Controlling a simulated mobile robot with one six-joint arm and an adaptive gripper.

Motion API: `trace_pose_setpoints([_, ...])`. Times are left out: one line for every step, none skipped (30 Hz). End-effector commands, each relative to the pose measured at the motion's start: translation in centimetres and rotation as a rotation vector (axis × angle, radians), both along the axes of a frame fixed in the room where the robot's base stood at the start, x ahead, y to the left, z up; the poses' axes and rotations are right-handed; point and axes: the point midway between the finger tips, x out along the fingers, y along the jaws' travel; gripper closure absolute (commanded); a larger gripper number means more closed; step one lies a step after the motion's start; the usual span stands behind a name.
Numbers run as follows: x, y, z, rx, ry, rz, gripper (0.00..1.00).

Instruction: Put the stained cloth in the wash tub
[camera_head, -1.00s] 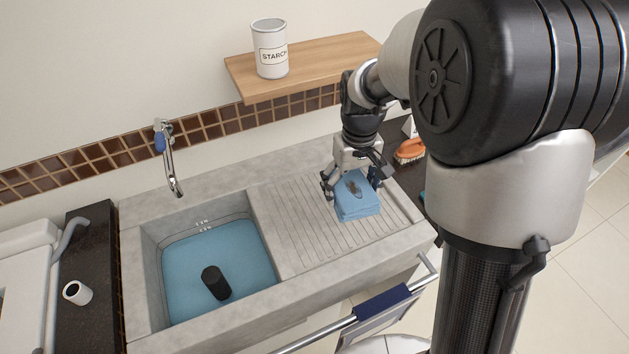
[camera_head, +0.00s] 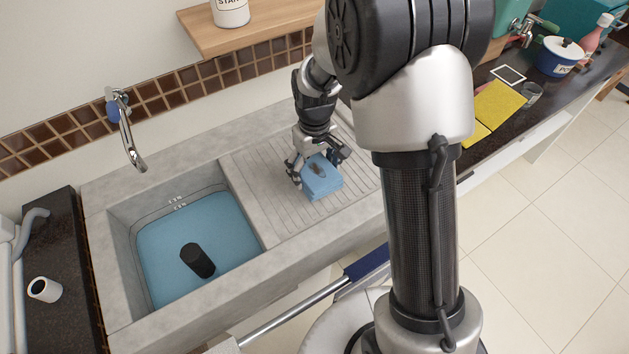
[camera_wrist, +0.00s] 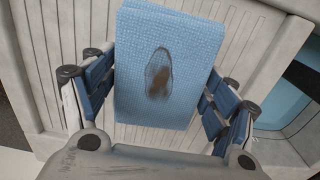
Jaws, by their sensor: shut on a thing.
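The stained cloth (camera_head: 321,182) is a folded blue stack with a dark brown stain on top. It is at the ribbed drainboard right of the basin; whether it touches the board I cannot tell. My gripper (camera_head: 316,173) is shut on it, with a finger on each side. In the wrist view the cloth (camera_wrist: 165,70) lies between the fingers of my gripper (camera_wrist: 160,95), its stain facing the camera.
A chrome tap (camera_head: 126,135) hangs over the tub's back edge. A wooden shelf (camera_head: 260,32) with a white starch tin (camera_head: 231,12) is above. A white cup (camera_head: 44,289) is at far left. Yellow cloths (camera_head: 497,107) and a pot (camera_head: 560,58) are on the right counter.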

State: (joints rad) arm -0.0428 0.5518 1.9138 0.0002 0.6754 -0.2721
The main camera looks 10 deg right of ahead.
Motion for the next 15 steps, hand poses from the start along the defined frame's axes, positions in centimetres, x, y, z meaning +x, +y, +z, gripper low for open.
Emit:
trace_pose_setpoints([0.0,0.0,-0.3,0.000,0.001,0.000,0.41])
trace_pose_setpoints([0.0,0.0,-0.6,0.000,0.001,0.000,0.41])
trace_pose_setpoints([-0.1,0.0,-1.0,0.000,0.002,0.000,0.41])
trace_pose_setpoints([-0.1,0.0,-1.4,0.000,0.002,0.000,0.41])
trace_pose_setpoints([-0.1,0.0,-1.9,0.000,0.002,0.000,0.41])
trace_pose_setpoints([-0.1,0.0,-2.5,0.000,0.003,0.000,0.41])
trace_pose_setpoints([-0.1,0.0,-3.1,0.000,0.003,0.000,0.41])
trace_pose_setpoints([-0.1,0.0,-3.6,0.000,0.003,0.000,0.41])
trace_pose_setpoints([-0.1,0.0,-4.1,0.000,0.002,0.000,0.41])
trace_pose_setpoints([-0.1,0.0,-4.3,0.000,0.002,0.000,0.41])
trace_pose_setpoints([0.0,0.0,-4.4,0.000,0.001,0.000,0.41])
trace_pose_setpoints([0.0,0.0,-4.5,0.000,0.000,0.000,0.41])
trace_pose_setpoints([0.0,0.0,-4.4,0.000,0.000,0.000,0.41])
trace_pose_setpoints([0.0,0.0,-4.3,0.000,0.000,0.000,0.41])
trace_pose_setpoints([0.0,0.0,-4.3,0.000,0.000,0.000,0.41])
